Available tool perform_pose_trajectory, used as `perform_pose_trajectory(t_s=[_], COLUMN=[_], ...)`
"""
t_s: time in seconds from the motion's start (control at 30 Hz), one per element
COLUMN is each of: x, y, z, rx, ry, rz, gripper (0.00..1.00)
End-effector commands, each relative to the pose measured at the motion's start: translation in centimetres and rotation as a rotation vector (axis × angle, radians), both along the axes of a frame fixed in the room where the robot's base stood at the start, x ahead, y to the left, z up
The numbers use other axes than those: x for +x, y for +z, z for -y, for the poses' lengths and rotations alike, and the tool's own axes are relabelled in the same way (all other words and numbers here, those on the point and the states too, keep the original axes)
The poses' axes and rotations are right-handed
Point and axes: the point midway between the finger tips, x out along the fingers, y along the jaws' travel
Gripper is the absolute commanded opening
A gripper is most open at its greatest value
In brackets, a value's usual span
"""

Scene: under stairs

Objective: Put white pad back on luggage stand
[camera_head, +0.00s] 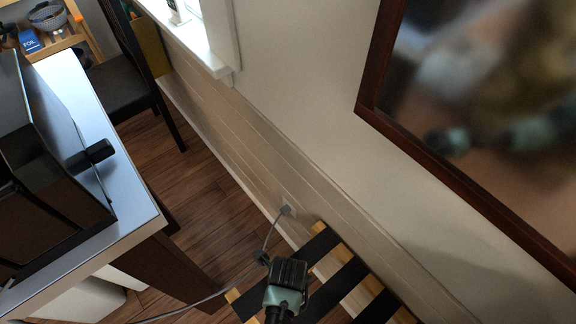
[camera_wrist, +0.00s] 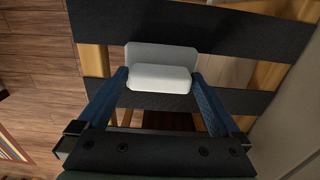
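The luggage stand has a light wood frame and wide black straps (camera_head: 348,283); it stands low against the wall at the bottom of the head view. Its straps (camera_wrist: 190,27) also cross the wrist view. My gripper (camera_head: 286,272) is over the stand's left part. In the wrist view, a white pad (camera_wrist: 160,78) with rounded corners sits between the blue fingers of my gripper (camera_wrist: 160,76), their tips against its two ends. A greyer white part (camera_wrist: 160,52) shows just behind it. The pad is in front of a strap; any gap below it cannot be seen. The head view hides the pad.
A grey-topped table (camera_head: 140,205) with a black box-like object (camera_head: 50,160) stands at the left. A dark chair (camera_head: 120,85) is behind it. A cable (camera_head: 270,235) runs from a wall outlet past the stand. A dark-framed mirror or picture (camera_head: 440,155) hangs on the right wall.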

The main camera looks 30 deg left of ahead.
Motion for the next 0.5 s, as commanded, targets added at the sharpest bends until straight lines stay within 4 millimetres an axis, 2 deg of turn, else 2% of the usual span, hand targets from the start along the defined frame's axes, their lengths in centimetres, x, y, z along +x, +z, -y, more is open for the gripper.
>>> perform_pose_trajectory(t_s=[0.27, 0.37, 0.5], x=[0.0, 0.0, 0.0], y=[0.6, 2.0, 5.1], z=[0.0, 0.0, 0.0], rx=[0.000, 0.001, 0.001], ry=[0.000, 0.000, -0.001], rz=[0.000, 0.001, 0.003], gripper=[1.00, 1.00, 1.00])
